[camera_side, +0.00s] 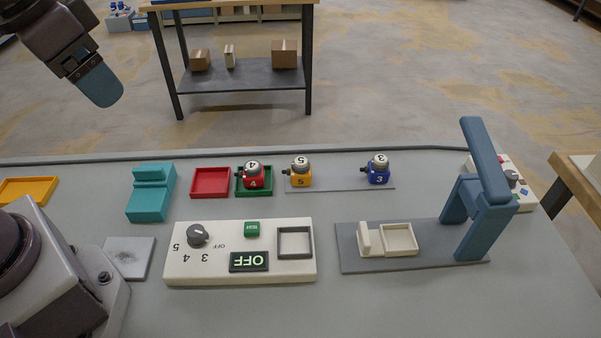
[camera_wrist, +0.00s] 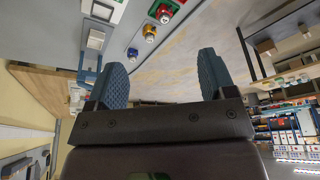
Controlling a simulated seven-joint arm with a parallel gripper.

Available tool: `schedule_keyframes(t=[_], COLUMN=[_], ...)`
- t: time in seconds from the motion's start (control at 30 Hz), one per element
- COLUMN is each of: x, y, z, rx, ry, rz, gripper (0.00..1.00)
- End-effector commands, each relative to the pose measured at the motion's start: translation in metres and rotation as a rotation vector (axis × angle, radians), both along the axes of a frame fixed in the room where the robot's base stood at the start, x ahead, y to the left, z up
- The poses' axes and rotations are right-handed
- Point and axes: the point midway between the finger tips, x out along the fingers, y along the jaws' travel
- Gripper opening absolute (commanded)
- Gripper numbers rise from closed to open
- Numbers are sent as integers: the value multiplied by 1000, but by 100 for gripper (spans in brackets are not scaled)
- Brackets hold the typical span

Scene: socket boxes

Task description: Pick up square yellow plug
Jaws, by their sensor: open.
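My gripper (camera_side: 98,88) is high at the upper left of the side view, far from the plug. In the wrist view its two blue fingers (camera_wrist: 162,80) are spread apart with nothing between them.
A red plug (camera_side: 250,181) stands at the green tray (camera_side: 240,191), left of the yellow plug. A blue plug (camera_side: 377,177) stands to its right. A red tray (camera_side: 210,182), a teal block (camera_side: 150,200), a control box (camera_side: 208,268) and a blue arch (camera_side: 485,190) occupy the table.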

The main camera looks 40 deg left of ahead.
Motion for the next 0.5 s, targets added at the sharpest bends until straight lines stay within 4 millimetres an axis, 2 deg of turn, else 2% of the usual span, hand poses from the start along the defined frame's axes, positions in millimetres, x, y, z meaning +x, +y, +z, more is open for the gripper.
schedule_keyframes(t=[0.27,0.5], x=[76,146], y=[-18,-38], z=[-30,-78], rx=[30,58], ry=[187,302], rz=[-108,-256], gripper=[77,77])
